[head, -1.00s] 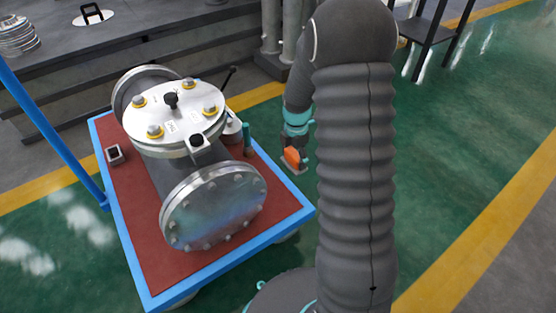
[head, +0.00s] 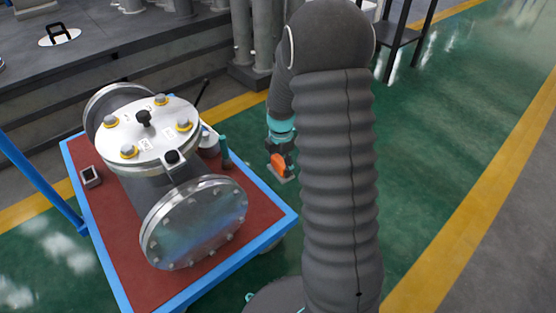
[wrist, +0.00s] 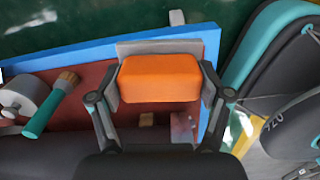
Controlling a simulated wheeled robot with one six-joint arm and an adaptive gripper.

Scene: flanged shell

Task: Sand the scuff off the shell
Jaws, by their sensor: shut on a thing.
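The grey metal shell (head: 150,190) lies on a cart with a red top (head: 110,250) and blue rim. Its round end flange (head: 195,222) faces the front, ringed with bolts, with a bluish, brownish sheen; I cannot tell whether this is the scuff. A bolted white lid (head: 148,140) tops the shell. My gripper (head: 281,160) is to the right of the cart, apart from the shell. It is shut on an orange block with a grey plate (head: 283,168); in the wrist view the orange block (wrist: 160,78) sits between both fingers.
A small open dark box (head: 90,176) stands at the cart's left. A teal-handled brush (wrist: 50,104) lies near a grey roll (wrist: 25,98). Grey steps stand behind the cart. Green floor is clear on the right, below a dark stand (head: 405,35).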

